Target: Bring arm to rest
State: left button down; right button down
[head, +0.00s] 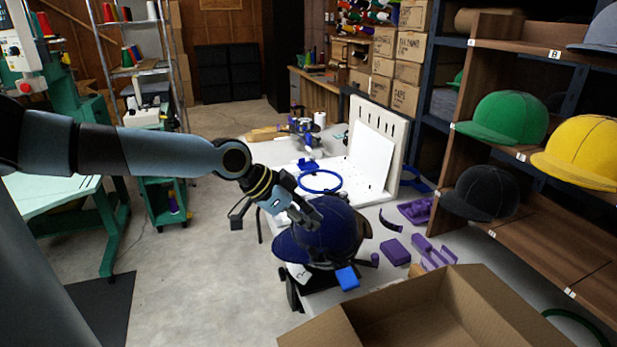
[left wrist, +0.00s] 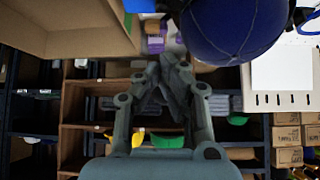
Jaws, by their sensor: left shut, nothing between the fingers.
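My left arm (head: 170,152) reaches in from the left of the head view. My left gripper (head: 306,212) is shut and empty, just in front of or above a dark blue cap (head: 322,235); I cannot tell whether they touch. In the left wrist view the closed fingers of the left gripper (left wrist: 172,68) show in the middle, with the blue cap (left wrist: 232,28) beside them at the top right. My right gripper is not in view.
An open cardboard box (head: 440,305) stands at the bottom right. A shelf (head: 540,228) with green (head: 505,118), yellow (head: 580,152) and black caps (head: 480,192) stands at right. A white table (head: 345,205) holds purple parts (head: 396,252) and a blue hoop (head: 321,181). Floor (head: 200,255) is clear left of it.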

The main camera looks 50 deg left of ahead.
pick_arm(q)
jog(key=shift+s, duration=0.15)
dwell(0.4)
jog(key=shift+f, duration=0.1)
jog(key=s+a+f+n+y+b, duration=0.1)
jog(key=s+a+f+b, duration=0.15)
jog(key=f, duration=0.55)
jog(key=s+a+f+n+y+b, duration=0.2)
jog(key=s+a+f, duration=0.1)
jog(key=f, duration=0.5)
jog(key=s+d+f+n+g+y+b, duration=0.1)
jog(key=s+f+b, duration=0.1)
jog(key=s+f, duration=0.45)
jog(key=s+f+n+g+b, duration=0.15)
jog(key=s+f, duration=0.25)
jog(key=f, duration=0.6)
jog(key=s+d+f+m+g+b, duration=0.1)
jog(key=s+d+f+g+b, duration=0.3)
jog(key=s+d+f, duration=1.6)
jog(key=shift+s+b, duration=0.65)
jog(key=shift+b, duration=0.15)
jog(key=shift+d+m+g, duration=0.1)
jog(key=shift+m+g, duration=0.15)
